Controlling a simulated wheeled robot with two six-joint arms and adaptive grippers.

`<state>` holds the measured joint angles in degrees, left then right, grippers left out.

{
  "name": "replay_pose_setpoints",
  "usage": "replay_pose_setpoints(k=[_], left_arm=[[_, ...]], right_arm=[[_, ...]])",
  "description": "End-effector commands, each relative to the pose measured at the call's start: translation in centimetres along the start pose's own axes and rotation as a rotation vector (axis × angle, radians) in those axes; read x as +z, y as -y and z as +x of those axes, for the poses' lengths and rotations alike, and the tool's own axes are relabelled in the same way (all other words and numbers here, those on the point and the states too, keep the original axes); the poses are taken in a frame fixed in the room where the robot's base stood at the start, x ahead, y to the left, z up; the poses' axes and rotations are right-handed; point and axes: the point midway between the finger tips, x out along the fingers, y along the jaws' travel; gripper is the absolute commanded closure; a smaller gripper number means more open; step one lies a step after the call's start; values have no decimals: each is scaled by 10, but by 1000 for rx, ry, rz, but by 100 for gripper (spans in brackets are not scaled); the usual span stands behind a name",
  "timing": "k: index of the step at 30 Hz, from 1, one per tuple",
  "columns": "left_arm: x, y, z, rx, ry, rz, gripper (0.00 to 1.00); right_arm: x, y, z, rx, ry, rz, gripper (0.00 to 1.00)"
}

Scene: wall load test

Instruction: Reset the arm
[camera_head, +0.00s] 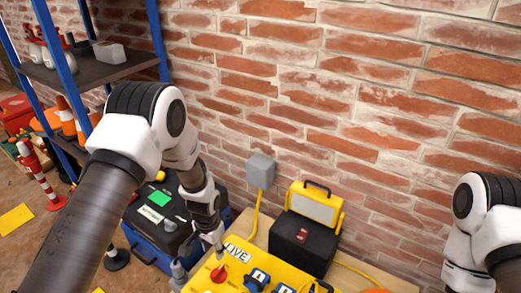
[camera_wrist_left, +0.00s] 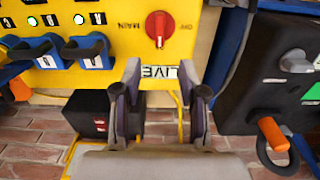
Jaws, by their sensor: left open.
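My left arm comes in from the left in the head view, with its left gripper (camera_head: 214,243) low over the back edge of a yellow panel (camera_head: 243,276). In the left wrist view the left gripper (camera_wrist_left: 161,82) is open and empty. Its fingers stand on either side of the white LIVE label (camera_wrist_left: 160,71), with the red rotary switch (camera_wrist_left: 160,29) beyond, marked MAIN and OFF. I cannot tell whether the fingers touch the panel. My right arm shows at the right edge of the head view, but its gripper is out of frame.
A black box with a yellow work light (camera_head: 313,204) stands behind the panel. A black and blue case (camera_head: 155,215) is left of it. A brick wall (camera_head: 340,90) closes the back.

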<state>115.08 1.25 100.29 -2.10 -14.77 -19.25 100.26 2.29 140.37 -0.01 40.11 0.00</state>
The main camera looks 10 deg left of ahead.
Motion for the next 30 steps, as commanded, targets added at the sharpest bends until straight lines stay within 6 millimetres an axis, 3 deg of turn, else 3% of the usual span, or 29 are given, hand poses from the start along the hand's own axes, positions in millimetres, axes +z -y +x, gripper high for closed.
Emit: replay_pose_setpoints(k=[2,5,8,12,15,18,21,23,24,30], left_arm=[[3,-1,4,3,7,0,58],[22,-8,24,21,55,-2,58],[73,-27,48,62,156,-6,58],[168,-64,77,100,251,-61,58],[226,-86,81,96,259,-138,58],[262,-100,73,72,217,-226,58],[269,-103,60,39,126,-311,58],[257,-98,58,15,36,-365,58],[247,-94,45,5,-10,-401,58],[248,-94,-28,7,-1,-393,58]], right_arm=[[0,0,0,0,0,0,29],[0,0,0,0,0,0,29],[0,0,0,0,0,0,29],[0,0,0,0,0,0,29],[0,0,0,0,0,0,29],[0,0,0,0,0,0,29],[0,0,0,0,0,0,29],[0,0,0,0,0,0,29],[0,0,-14,0,1,0,29],[0,1,-87,0,-1,0,29]])
